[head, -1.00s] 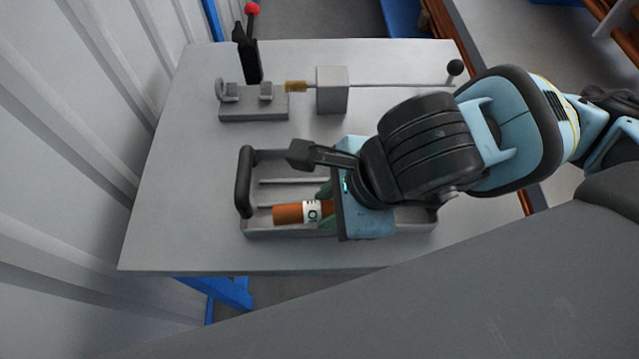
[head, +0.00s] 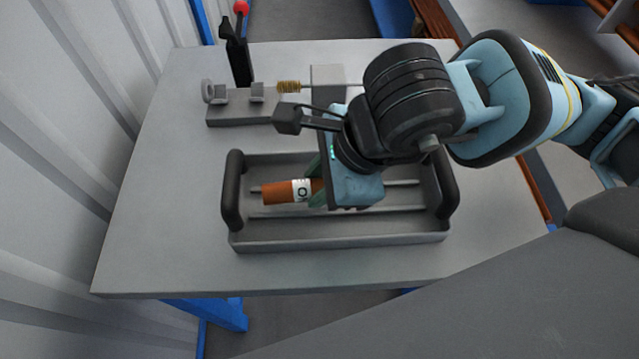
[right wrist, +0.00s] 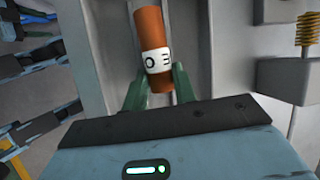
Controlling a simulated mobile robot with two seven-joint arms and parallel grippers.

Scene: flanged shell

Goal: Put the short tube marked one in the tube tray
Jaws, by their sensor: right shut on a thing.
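The short orange-brown tube (head: 283,191) has a white label with dark marks, only partly readable. In the right wrist view the tube (right wrist: 150,34) stands out between the green fingers of the gripper (right wrist: 158,84). The grey tube tray (head: 340,241) has long rails inside and a black handle at each end. The tube is over the tray's left half, near the far rail. I cannot tell whether it touches the rail. My gripper hides part of the tray's far side. My left gripper is not in view.
Behind the tray stands a grey fixture (head: 240,112) with a rod, a brass-coloured spring (head: 289,86) and a black lever with a red knob (head: 241,8). The table (head: 150,220) is clear left of the tray. A ribbed wall (head: 60,130) rises at the left.

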